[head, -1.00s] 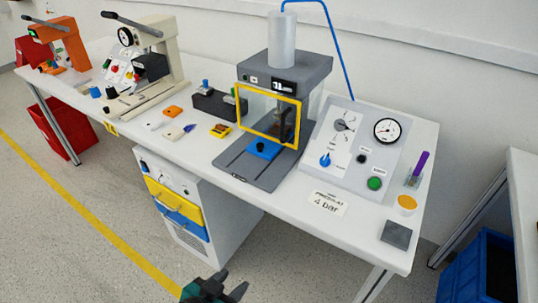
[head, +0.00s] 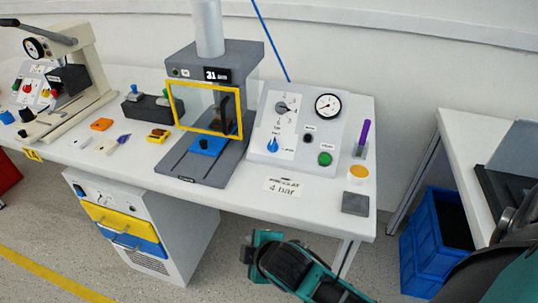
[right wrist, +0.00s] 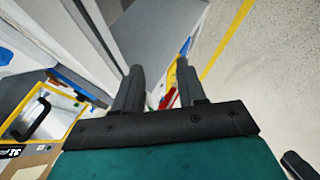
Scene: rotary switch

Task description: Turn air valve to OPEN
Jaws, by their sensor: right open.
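A light-grey sloped control panel (head: 259,155) stands at the right end of the white table. It carries a blue knob (head: 273,145) at its lower left, a grey pointer knob (head: 282,107) on a printed dial above, a round gauge (head: 328,106), a small black knob (head: 309,139) and a green button (head: 325,159). The labels are too small to read, so I cannot tell which knob is the air valve. My right gripper (right wrist: 158,66) is open and empty, its dark fingers apart in the right wrist view. My right arm is low in front of the table, apart from the panel. My left gripper is not in view.
A press with a yellow-framed guard (head: 240,125) stands left of the panel. A "4 bar" card (head: 283,187), an orange-topped cup (head: 357,174) and a grey block (head: 355,204) lie near the front edge. A drawer cabinet (head: 195,237) is below; a blue crate (head: 424,250) is right.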

